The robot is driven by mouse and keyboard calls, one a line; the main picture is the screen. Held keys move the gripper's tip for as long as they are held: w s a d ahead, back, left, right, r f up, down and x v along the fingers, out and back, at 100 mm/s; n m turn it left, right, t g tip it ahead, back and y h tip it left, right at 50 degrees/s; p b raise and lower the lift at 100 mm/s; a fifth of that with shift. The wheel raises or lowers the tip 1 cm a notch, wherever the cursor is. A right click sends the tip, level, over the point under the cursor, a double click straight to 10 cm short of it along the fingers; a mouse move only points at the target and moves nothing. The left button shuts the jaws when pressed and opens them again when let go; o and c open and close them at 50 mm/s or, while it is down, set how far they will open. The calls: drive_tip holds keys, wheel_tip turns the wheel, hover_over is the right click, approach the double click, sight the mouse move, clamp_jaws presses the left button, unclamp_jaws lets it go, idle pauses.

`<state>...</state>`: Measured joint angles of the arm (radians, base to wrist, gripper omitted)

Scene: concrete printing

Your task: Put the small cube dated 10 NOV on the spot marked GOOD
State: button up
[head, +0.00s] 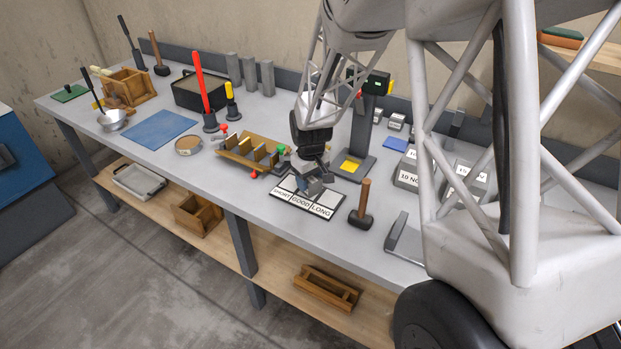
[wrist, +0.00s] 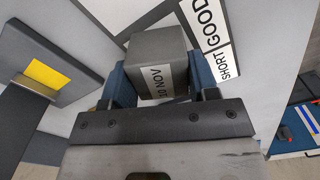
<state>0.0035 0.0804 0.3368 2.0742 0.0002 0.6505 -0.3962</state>
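My gripper (head: 313,178) is low over the middle of the marked board (head: 325,213) in the head view. In the wrist view my gripper (wrist: 163,80) has its blue fingers on both sides of a small grey cube (wrist: 158,48) and is shut on it. The cube's white label reads 10 NOV. The cube also shows under the gripper in the head view (head: 312,188). The board has fields lettered SHORT, GOOD (head: 300,201) and LONG. GOOD also shows in the wrist view (wrist: 210,28). The cube hides part of the board; I cannot tell whether it touches it.
A black mallet (head: 361,215) with a wooden handle stands right of the board. A stand with a yellow plate (head: 350,166) is behind it. A wooden rack with coloured knobs (head: 250,153) is to the left. Larger labelled grey blocks (head: 407,180) stand to the right.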

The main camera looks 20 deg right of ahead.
sight(311, 178)
drive_tip(key=o, duration=0.4)
drive_tip(key=shift+c, duration=0.2)
drive_tip(key=shift+r, duration=0.15)
wheel_tip(311, 178, up, 12)
idle(0.5)
idle(0.3)
drive_tip(key=shift+r, duration=0.1)
